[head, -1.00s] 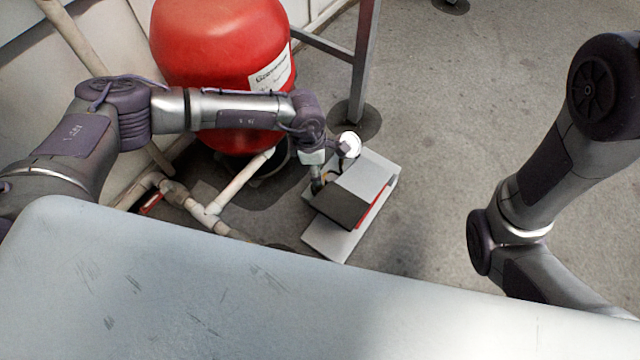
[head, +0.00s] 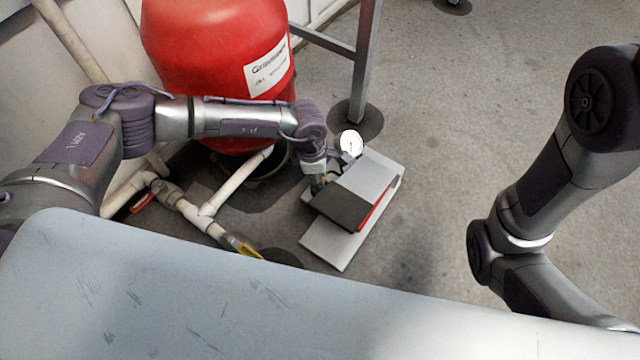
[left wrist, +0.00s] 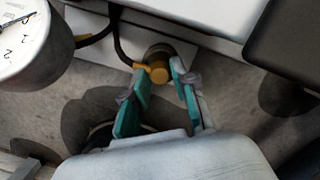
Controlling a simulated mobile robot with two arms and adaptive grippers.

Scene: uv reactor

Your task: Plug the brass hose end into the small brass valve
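In the left wrist view my left gripper (left wrist: 160,85) has its two teal fingers apart. A round brass fitting (left wrist: 159,73) shows between and just beyond the fingertips, and the fingers do not look closed on it. I cannot tell for sure whether it is the hose end or the valve. A dark hose (left wrist: 119,40) curves down towards it from the left. In the head view my left gripper (head: 318,182) points down at the left side of a grey box-shaped unit (head: 370,178), and the brass parts there are mostly hidden. My right gripper is out of view.
A white round gauge (head: 351,143) stands close by the gripper; it also shows in the left wrist view (left wrist: 18,40). A red tank (head: 215,70), white pipes (head: 230,190) and a metal table leg (head: 365,75) are around. A pale tabletop (head: 200,300) fills the foreground.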

